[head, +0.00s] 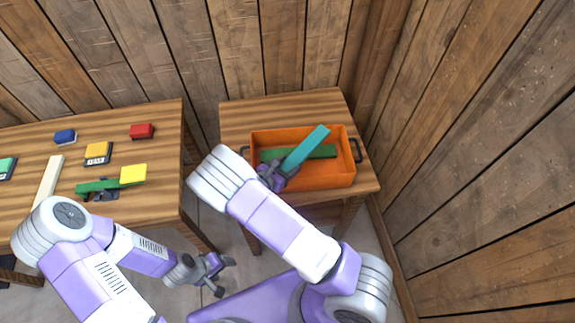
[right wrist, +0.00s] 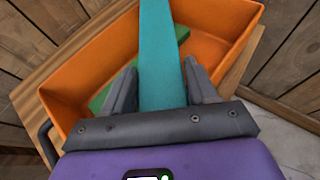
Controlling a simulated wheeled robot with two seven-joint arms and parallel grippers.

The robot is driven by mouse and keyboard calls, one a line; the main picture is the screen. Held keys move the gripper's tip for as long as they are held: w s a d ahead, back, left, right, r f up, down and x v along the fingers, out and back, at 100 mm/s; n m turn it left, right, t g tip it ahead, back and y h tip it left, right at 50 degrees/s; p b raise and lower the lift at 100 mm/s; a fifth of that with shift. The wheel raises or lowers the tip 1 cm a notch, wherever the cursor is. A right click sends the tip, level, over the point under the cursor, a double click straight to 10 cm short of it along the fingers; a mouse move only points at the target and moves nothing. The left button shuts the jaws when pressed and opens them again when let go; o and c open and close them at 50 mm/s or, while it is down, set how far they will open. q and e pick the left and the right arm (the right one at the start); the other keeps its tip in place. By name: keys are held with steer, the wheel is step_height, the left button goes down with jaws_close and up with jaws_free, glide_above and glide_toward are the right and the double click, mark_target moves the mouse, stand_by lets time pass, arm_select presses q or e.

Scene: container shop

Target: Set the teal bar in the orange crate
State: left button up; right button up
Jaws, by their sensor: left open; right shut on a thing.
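The teal bar (head: 306,147) is in my right gripper (head: 281,172), which is shut on its near end. The bar slants up and right over the orange crate (head: 322,180), above a green bar (head: 318,152) that lies in the crate. In the right wrist view the teal bar (right wrist: 161,55) stands between the fingers (right wrist: 160,88), with the orange crate (right wrist: 75,92) and the green bar (right wrist: 100,98) below it. Whether the teal bar touches the crate or the green bar I cannot tell. My left gripper (head: 214,274) is open and empty, low beside the left table.
The crate stands on a small wooden table (head: 240,117) by wooden walls. The left table (head: 40,138) holds a blue block (head: 65,136), a red block (head: 141,131), yellow blocks (head: 133,174), a green bar (head: 95,186) and a cream bar (head: 48,182). A gap of floor separates the tables.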

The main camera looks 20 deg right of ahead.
steer(key=o, duration=1.2)
steer(key=shift+r, duration=0.15)
steer(key=shift+s+a+r+p, duration=0.15)
steer(key=shift+a+r+p, duration=0.3)
steer(key=shift+r+p, duration=0.25)
steer(key=v, duration=1.1)
steer(key=shift+s, duration=0.1)
